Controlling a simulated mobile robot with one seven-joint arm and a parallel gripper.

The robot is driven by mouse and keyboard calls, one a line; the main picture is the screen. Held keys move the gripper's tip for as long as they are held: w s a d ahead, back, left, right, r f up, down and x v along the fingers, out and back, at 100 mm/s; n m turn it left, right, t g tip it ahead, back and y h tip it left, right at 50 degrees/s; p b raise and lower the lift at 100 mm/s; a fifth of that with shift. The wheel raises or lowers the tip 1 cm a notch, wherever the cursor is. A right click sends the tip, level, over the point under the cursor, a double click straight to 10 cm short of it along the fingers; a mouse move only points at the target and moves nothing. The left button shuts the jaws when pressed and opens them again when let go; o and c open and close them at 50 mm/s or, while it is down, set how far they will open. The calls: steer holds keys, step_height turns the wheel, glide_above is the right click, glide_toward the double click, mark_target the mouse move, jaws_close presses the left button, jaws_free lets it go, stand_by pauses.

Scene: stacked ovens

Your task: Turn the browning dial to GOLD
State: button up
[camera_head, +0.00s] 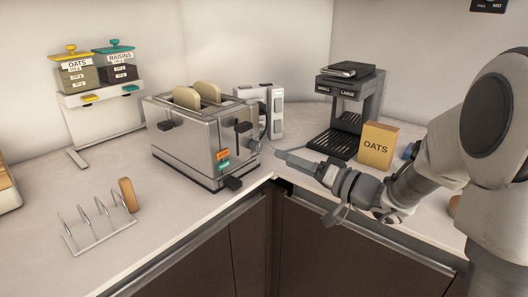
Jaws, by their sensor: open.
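The silver toaster (180,150) stands on the counter left of the corner, with two slices of bread (208,91) showing in its top slots. Its right end face carries black levers (243,127), an orange button (222,154), a teal button (223,166) and a dark protruding knob (233,183) low down. I cannot tell for sure which part is the browning dial, and no GOLD mark can be read. My gripper (284,157) is open, reaching left over the counter, a short way right of the toaster's end face. It appears empty and apart from the toaster.
A toast rack (98,226) with one slice (128,195) stands front left. A dispenser with OATS and RAISINS jars (78,76) is behind it. A white power strip (277,114), a coffee machine (345,110) and an OATS box (377,145) stand along the back. The counter edge drops off in front.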

mark_target(259, 148)
steer(key=x, duration=0.8)
steer(key=shift+w+a, duration=0.15)
steer(key=shift+a, duration=0.1)
jaws_close()
